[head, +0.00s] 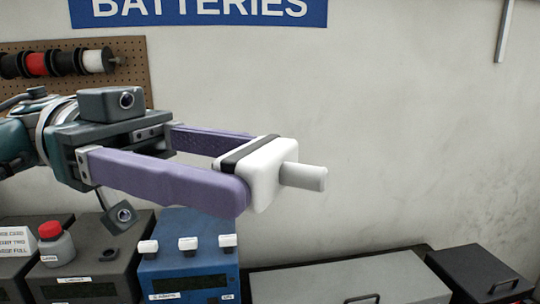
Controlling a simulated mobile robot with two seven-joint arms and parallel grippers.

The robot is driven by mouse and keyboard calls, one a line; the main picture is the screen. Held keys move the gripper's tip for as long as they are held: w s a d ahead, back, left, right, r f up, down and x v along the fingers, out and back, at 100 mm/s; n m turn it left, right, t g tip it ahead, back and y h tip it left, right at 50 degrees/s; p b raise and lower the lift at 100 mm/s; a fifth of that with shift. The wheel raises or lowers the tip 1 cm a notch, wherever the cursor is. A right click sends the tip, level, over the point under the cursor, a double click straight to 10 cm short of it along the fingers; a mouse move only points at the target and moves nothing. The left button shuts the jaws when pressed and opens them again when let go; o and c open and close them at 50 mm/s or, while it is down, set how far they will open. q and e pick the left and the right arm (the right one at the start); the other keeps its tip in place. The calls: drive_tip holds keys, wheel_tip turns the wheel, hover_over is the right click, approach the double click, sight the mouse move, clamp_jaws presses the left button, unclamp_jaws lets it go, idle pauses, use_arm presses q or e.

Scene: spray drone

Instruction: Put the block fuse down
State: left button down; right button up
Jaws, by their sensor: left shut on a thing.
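My left gripper (250,168) comes in from the left in the head view, with long purple fingers. It is shut on the block fuse (264,184), a white rounded block with a black band and a light grey stub pointing right. The fuse is held in the air in front of the wall, above the bench items. Its side behind the near finger is hidden. My right gripper does not show.
Below stand a blue box (188,270) with several white-topped parts, a dark grey unit (90,275), and a small bottle with a red cap (56,245). A grey case (345,280) and a black case (480,274) lie at lower right.

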use_arm(q)
drive_tip(key=shift+a+g, duration=0.1)
drive_tip(key=shift+g, duration=0.2)
drive_tip(key=shift+s+r, duration=0.1)
drive_tip(key=shift+s, duration=0.15)
drive_tip(key=shift+s+d+r+t+h, duration=0.35)
drive_tip(key=shift+s+t, duration=0.1)
drive_tip(key=shift+t, duration=0.15)
drive_tip(key=a+f+n+t+y, duration=0.2)
drive_tip(key=a+n+t, duration=0.9)
drive_tip(key=t, duration=0.5)
drive_tip(key=shift+s+a+f+n+t+y, duration=0.2)
drive_tip(key=shift+s+a+n+t+y, duration=0.15)
drive_tip(key=shift+a, duration=0.8)
